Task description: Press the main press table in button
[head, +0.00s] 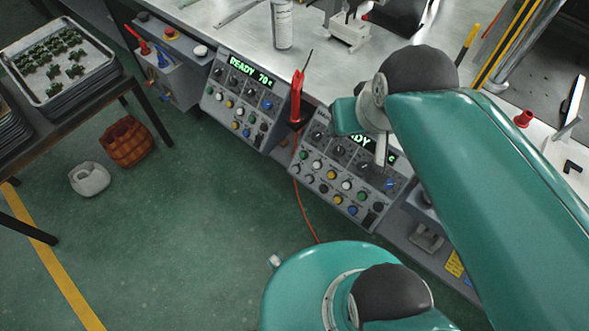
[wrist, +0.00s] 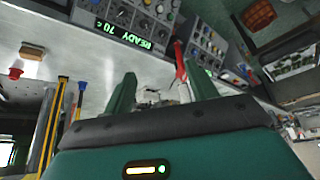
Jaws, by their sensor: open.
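Two grey control panels hang on the front of the bench. The left panel (head: 228,104) has a green "READY 70" display and rows of coloured buttons and knobs. The right panel (head: 318,180) has similar rows; my arm hides part of its display. The button labels are too small to read, so I cannot tell which one is the table in button. In the wrist view, a panel with a "READY 70" display (wrist: 124,34) shows at the top. My gripper (wrist: 160,90) is open, its two green fingers apart with nothing held between them. In the head view my arm reaches over the right panel.
A red-handled tool (head: 297,92) hangs between the panels on an orange cord. A white bottle (head: 282,25) stands on the metal bench (head: 232,35). A rack with a tray (head: 95,75), a woven basket (head: 127,142) and a pale container (head: 90,179) are at left. The green floor before the panels is clear.

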